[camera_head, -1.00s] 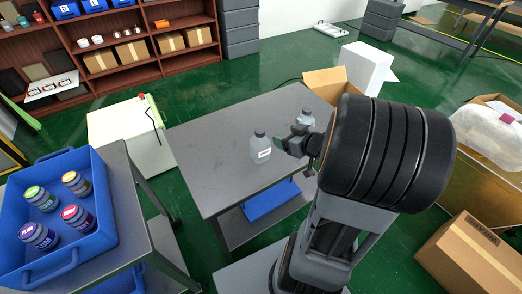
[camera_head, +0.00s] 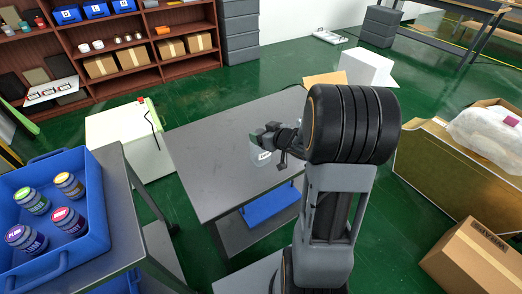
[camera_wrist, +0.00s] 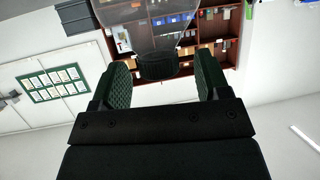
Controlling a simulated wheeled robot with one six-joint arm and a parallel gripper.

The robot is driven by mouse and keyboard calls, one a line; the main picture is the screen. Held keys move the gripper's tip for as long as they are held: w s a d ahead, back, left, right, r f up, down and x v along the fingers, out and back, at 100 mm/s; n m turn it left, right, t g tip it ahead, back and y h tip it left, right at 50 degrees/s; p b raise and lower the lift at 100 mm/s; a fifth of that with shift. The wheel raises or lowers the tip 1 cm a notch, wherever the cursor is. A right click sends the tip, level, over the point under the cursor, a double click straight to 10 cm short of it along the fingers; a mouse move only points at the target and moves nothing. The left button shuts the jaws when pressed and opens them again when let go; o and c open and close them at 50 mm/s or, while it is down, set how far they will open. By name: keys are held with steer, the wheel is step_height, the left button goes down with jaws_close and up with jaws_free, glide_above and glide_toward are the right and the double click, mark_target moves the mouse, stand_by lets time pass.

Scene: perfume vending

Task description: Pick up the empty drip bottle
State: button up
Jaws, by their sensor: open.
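The drip bottle, a clear bottle with a white label and a dark cap, stands upright on the grey table (camera_head: 205,160); its body (camera_head: 257,155) shows below and left of my gripper (camera_head: 272,138), which hides its top. In the wrist view the picture is upside down. There the clear bottle body (camera_wrist: 150,28) and its black cap (camera_wrist: 158,66) lie between the two green-padded fingers of my gripper (camera_wrist: 162,82). The fingers are open, with a gap on each side of the cap.
A blue tray (camera_head: 62,262) with several labelled bottles stands on a cart at left. A blue bin (camera_head: 270,205) sits on the table's lower shelf. A white cabinet (camera_head: 125,140) stands behind. Cardboard boxes (camera_head: 480,255) are at right. The table's left part is clear.

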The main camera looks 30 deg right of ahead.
steer(key=shift+x, duration=0.9)
steer(key=shift+c, duration=0.4)
steer(key=c, duration=1.1)
steer(key=shift+r, duration=0.1)
steer(key=shift+c, duration=0.2)
